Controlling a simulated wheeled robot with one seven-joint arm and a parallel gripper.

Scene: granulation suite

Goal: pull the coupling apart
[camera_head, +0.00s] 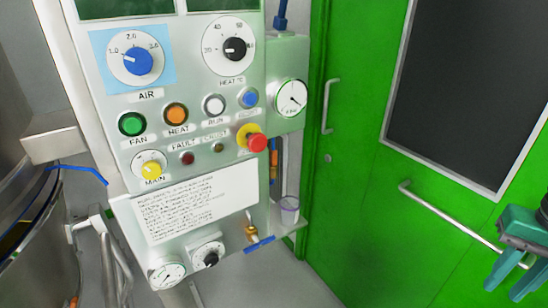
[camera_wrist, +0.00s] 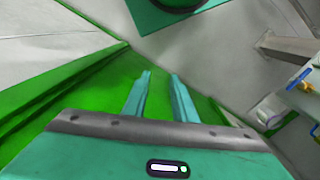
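A small brass fitting (camera_head: 251,232) is on the lower right of the control panel, with a blue piece (camera_head: 261,244) at its lower end. It looks like the coupling, but it is too small to tell where its halves meet. A brass and blue fitting (camera_wrist: 300,80) also shows at the right edge of the wrist view. My gripper (camera_head: 510,288) is at the right edge of the head view, far from the panel. In the wrist view its two teal fingers (camera_wrist: 160,76) are apart with nothing between them.
The control panel (camera_head: 200,205) has dials, buttons and a red stop button (camera_head: 257,143). A clear cup (camera_head: 289,210) stands beside it. A green door (camera_head: 350,215) with metal handles is behind my gripper. A steel vessel (camera_head: 40,245) stands at left. Bare floor shows below the door.

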